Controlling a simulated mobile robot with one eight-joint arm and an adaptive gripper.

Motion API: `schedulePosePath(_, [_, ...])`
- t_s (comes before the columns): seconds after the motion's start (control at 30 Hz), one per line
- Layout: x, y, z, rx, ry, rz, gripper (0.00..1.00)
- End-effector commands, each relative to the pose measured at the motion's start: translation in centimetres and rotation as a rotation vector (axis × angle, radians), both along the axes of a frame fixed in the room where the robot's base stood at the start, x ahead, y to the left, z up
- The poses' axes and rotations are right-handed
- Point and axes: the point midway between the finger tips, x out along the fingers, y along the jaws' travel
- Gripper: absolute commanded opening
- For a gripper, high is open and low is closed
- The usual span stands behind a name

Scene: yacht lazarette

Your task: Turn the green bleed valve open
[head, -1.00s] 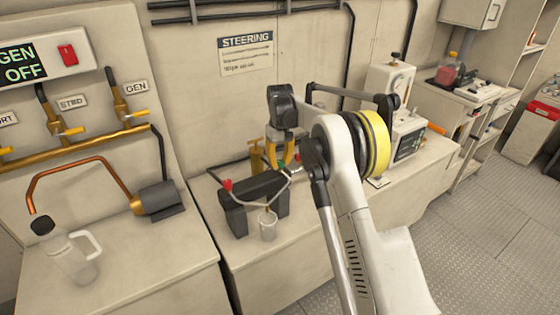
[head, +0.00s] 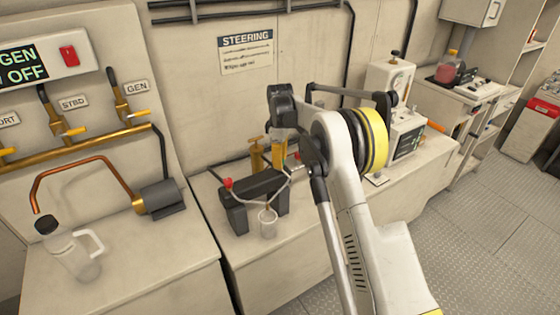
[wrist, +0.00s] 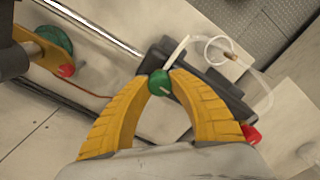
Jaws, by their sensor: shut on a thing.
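In the wrist view a small green knob (wrist: 159,82), which looks like the bleed valve, sits between the tips of my gripper's (wrist: 158,78) yellow fingers. The fingers are closed onto it from both sides. The knob is at one end of a dark block (wrist: 215,90), with a clear tube beside it. In the head view my gripper (head: 279,162) points down at the right end of the black block (head: 254,188). The knob is hidden there by the fingers and arm. How far the knob is turned cannot be told.
A clear cup (head: 268,222) with thin tubes stands before the block. A red cap (head: 227,183) is at the block's left end. A brass fitting (head: 256,155) stands behind. A green disc (wrist: 55,48) shows at upper left in the wrist view. A jug (head: 70,250) stands left.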

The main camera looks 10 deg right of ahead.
Motion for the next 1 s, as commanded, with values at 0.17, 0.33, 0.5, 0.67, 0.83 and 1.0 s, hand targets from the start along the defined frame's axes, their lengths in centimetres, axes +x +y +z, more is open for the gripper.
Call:
schedulePosePath(0.17, [0.0, -0.01, -0.01, 0.0, 0.0, 0.036, 0.0])
schedulePosePath(0.33, [0.0, -0.01, -0.02, 0.0, 0.0, 0.047, 0.0])
schedulePosePath(0.5, [0.0, -0.01, -0.03, 0.0, 0.0, 0.048, 0.0])
schedulePosePath(0.67, [-0.01, 0.0, -0.03, 0.0, 0.0, 0.047, 0.34])
schedulePosePath(0.83, [0.0, -0.01, -0.02, 0.0, 0.0, 0.047, 0.5])
schedulePosePath(1.0, [0.0, 0.0, 0.03, 0.0, 0.0, 0.046, 0.5])
